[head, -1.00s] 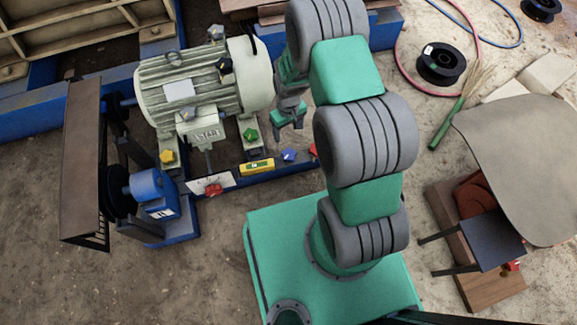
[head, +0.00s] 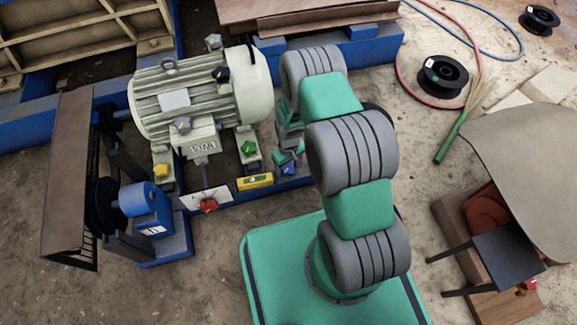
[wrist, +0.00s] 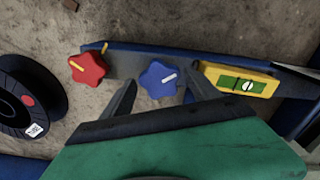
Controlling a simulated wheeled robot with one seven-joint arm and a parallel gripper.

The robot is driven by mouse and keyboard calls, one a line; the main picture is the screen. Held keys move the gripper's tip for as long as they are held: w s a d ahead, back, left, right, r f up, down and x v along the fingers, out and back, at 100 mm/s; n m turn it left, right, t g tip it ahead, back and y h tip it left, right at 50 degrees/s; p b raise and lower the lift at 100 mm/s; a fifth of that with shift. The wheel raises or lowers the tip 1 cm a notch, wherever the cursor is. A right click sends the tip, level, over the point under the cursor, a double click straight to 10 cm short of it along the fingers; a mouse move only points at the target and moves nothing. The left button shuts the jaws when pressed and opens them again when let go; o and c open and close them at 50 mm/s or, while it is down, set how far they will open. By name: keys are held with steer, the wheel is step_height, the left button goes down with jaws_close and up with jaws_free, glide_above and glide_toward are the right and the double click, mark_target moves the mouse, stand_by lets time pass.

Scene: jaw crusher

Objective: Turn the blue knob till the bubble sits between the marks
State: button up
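The blue star-shaped knob (wrist: 158,80) with a white stripe sits on the blue rail. In the head view the blue knob (head: 288,168) is at the rail's right part, close to my arm. My gripper (wrist: 162,84) is open and empty, with one finger on each side of the knob in the picture; I cannot tell if they touch it. In the head view my gripper (head: 289,150) is partly hidden by my arm. The yellow level (wrist: 238,80) lies beside the knob, with a pale bubble in its green vial; the marks are too small to read. It also shows in the head view (head: 255,181).
A red knob (wrist: 87,69) sits left of the blue one in the wrist view. A black spool (wrist: 18,95) lies on the ground. The motor (head: 198,100) stands behind the rail, with a green knob (head: 248,148) and a yellow knob (head: 162,171) at its feet.

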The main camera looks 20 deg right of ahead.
steer(key=c, duration=1.2)
steer(key=shift+c, duration=0.2)
steer(key=shift+m, duration=0.4)
steer(key=m, duration=0.3)
steer(key=shift+m, duration=1.9)
steer(key=o, duration=1.4)
steer(key=shift+r, duration=0.1)
